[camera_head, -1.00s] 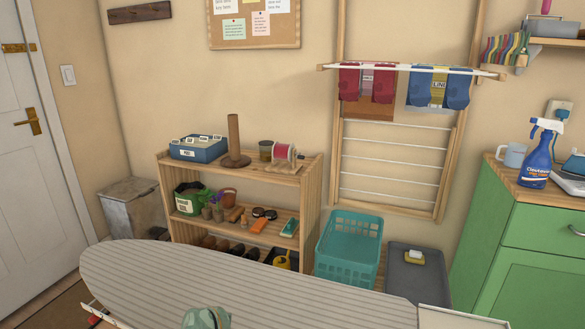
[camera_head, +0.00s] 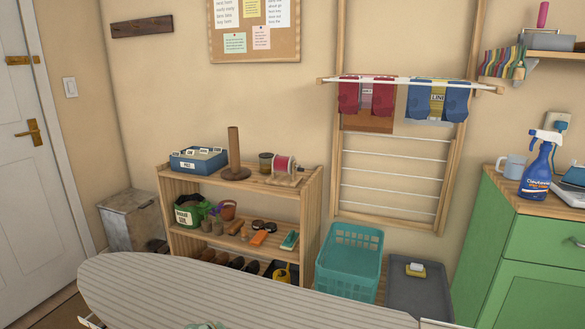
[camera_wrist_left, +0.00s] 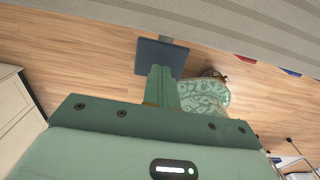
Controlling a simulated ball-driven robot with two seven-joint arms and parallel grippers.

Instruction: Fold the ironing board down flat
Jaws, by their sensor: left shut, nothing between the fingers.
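The ironing board (camera_head: 200,290) stands raised across the bottom of the head view, its pale striped top facing up and its rounded end at the left. Its legs are hidden there. In the left wrist view the striped board (camera_wrist_left: 230,25) runs across the top, above the wood floor. My left gripper (camera_wrist_left: 162,72) is shut and empty, with its green fingers together, pointing toward the board. Whether it touches the board cannot be told. A dark square plate lies beyond the fingertips; I cannot tell what it belongs to. My right gripper is in neither view.
A green cabinet (camera_head: 530,250) stands at the right and a white door (camera_head: 35,150) at the left. Bare floor (camera_wrist_left: 85,65) shows in the left wrist view.

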